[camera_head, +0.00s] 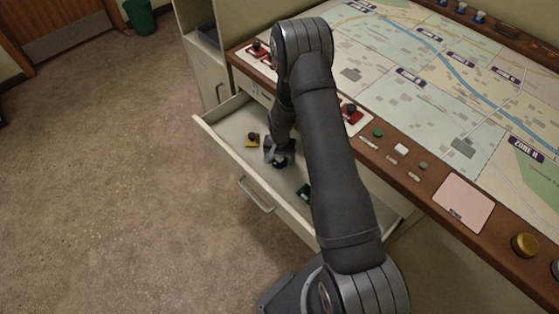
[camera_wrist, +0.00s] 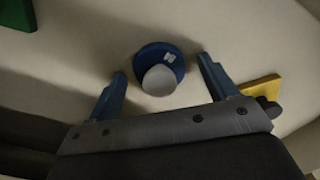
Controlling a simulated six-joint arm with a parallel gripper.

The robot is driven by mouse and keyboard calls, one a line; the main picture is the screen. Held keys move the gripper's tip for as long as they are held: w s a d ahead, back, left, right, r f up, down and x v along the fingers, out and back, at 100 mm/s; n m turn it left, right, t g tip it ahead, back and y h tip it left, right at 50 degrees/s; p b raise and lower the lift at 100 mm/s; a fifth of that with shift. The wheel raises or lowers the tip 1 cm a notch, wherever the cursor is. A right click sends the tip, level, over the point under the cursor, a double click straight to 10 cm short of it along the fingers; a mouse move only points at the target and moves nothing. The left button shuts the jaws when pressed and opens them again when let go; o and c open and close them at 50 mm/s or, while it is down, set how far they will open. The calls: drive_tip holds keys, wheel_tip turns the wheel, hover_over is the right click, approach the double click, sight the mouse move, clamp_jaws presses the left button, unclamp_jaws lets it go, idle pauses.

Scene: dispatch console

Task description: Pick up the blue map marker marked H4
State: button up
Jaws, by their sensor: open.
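The blue map marker (camera_wrist: 176,54) lies in the open drawer (camera_head: 226,146). It has a round blue base with a white label, too small to read surely, and a pale grey knob. In the wrist view it sits between and just ahead of the fingertips of my gripper (camera_wrist: 160,72). My gripper is open, with one finger to each side and a gap on both sides. In the head view my gripper (camera_head: 278,155) is down inside the drawer and partly covers the dark blue marker (camera_head: 281,162).
A yellow marker (camera_head: 251,140) lies left of my gripper; in the wrist view it is close beside the right finger. A green marker (camera_head: 304,191) lies farther along the drawer. The console's wooden edge (camera_head: 406,180) overhangs the drawer's back. A map covers the console top.

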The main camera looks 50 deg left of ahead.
drive_tip(key=c, duration=1.1)
drive_tip(key=shift+r, duration=0.1)
